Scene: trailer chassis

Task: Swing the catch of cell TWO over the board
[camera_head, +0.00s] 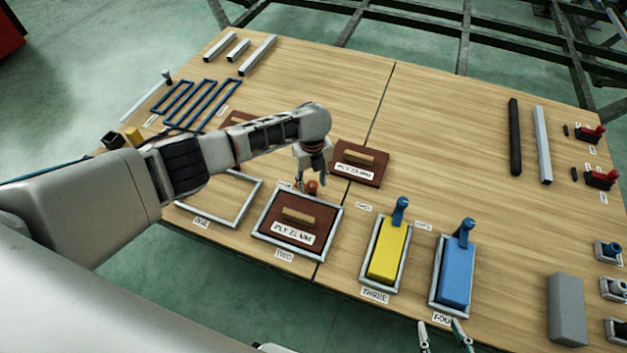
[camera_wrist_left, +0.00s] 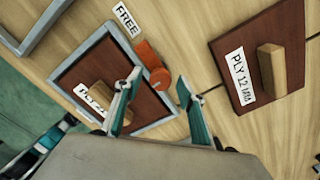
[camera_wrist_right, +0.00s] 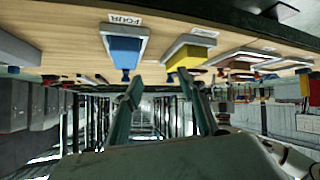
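Cell TWO (camera_head: 335,222) is a grey frame holding a dark brown board (camera_head: 277,230) with a wooden handle and a PLY 21 MM label. Its orange-red catch (camera_head: 312,187) is at the frame's far edge, partly hidden by my left gripper in the head view. In the left wrist view the catch (camera_wrist_left: 150,62) lies by the frame edge, near the FREE label (camera_wrist_left: 126,19). My left gripper (camera_wrist_left: 158,82) is open above it, one finger on each side; contact cannot be told. My right gripper (camera_head: 445,338) is open and empty by the table's front edge, below cell FOUR.
Cell ONE (camera_head: 251,200) is an empty frame at left. Cell THREE holds a yellow block (camera_head: 388,252) and cell FOUR a blue block (camera_head: 457,272), each with an upright blue catch. Another brown board (camera_head: 358,163), PLY 12 MM, lies just behind cell TWO. A grey block (camera_head: 567,310) stands at right.

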